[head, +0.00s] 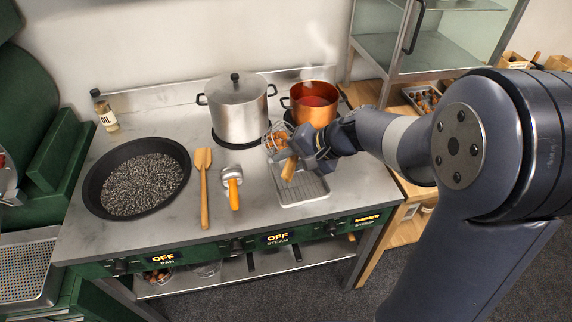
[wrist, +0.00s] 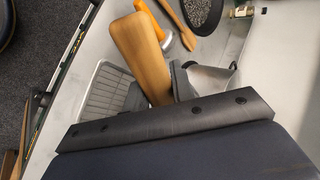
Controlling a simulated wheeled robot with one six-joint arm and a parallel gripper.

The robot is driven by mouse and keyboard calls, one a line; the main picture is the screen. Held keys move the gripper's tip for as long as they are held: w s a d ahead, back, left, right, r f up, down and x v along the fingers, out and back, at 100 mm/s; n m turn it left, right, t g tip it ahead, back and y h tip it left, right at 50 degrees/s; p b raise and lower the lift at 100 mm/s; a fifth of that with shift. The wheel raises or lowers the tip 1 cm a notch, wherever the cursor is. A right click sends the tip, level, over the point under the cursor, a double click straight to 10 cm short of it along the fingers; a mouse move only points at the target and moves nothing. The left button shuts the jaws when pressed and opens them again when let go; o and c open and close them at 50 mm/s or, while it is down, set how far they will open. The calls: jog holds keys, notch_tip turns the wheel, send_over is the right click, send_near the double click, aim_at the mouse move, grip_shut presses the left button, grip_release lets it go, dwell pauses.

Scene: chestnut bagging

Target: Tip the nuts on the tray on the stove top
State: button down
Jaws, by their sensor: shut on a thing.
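A wire skimmer (head: 268,147) with a wooden handle (head: 289,169) is in my gripper (head: 303,148). My gripper is shut on the handle, above the back of the tray. Brownish nuts seem to show inside the wire bowl, partly hidden by the mesh. The small metal tray (head: 307,190) lies on the stove top (head: 235,215), and the part of it that shows looks empty. In the wrist view, the handle (wrist: 142,50) sticks out from my gripper (wrist: 165,95), with the tray (wrist: 103,92) beside and below it. The bowl is not clear in that view.
A copper pot (head: 314,108) of red liquid steams close behind my gripper. A lidded steel pot (head: 238,112) stands left of it. A black pan (head: 140,210) of dark grains, a wooden spatula (head: 204,195) and an orange-handled scoop (head: 232,190) lie left of the tray.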

jog(key=shift+s+d+f+y+b, duration=0.1)
jog(key=shift+d+f+y+b, duration=0.45)
jog(key=shift+b, duration=0.85)
jog(key=f+y+b, duration=0.1)
jog(key=b, duration=0.3)
jog(key=d+f+t+y+b, duration=0.1)
jog(key=y+b, duration=0.1)
jog(key=b, duration=0.1)
jog(key=d+f+y+b, duration=0.1)
jog(key=b, duration=0.3)
jog(key=shift+s+d+f+b, duration=0.2)
jog(key=shift+s+f+b, duration=0.1)
jog(key=shift+s+f, duration=0.1)
